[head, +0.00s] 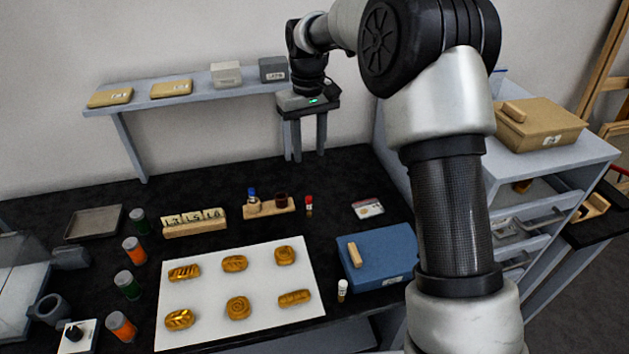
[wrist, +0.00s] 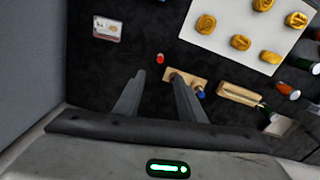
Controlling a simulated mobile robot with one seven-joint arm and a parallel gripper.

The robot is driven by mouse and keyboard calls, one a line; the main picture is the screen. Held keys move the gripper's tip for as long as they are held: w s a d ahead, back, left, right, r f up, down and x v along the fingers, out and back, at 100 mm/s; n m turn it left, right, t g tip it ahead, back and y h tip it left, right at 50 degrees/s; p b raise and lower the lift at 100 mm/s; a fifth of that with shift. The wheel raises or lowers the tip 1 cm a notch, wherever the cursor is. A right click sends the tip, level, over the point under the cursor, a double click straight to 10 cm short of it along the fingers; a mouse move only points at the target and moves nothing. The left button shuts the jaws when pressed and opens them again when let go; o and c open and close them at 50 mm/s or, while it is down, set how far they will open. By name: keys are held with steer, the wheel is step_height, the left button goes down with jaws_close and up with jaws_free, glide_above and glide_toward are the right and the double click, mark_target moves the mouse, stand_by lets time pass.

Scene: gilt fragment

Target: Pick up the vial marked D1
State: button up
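A small red-capped vial (head: 309,204) stands on the black bench just right of a wooden stand; the wrist view shows its red cap (wrist: 160,58) from above, beyond and between my fingers. A second small vial with a white cap (head: 342,290) stands by the front left corner of a blue box. I cannot read the marking on either vial, so I cannot tell which is D1. My gripper (head: 306,150) hangs high over the back of the bench, behind the vials. In the wrist view its fingers (wrist: 158,92) are spread, with nothing between them.
The wooden stand (head: 269,209) holds a blue-capped bottle and a dark red jar. A wall shelf (head: 200,94) lies left of my gripper.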

mark_target(309, 197)
steer(key=f, duration=1.7)
steer(key=shift+w+a+f+p, duration=0.1)
steer(key=shift+w+f+p, duration=0.1)
steer(key=shift+f+p, duration=0.15)
jaws_close()
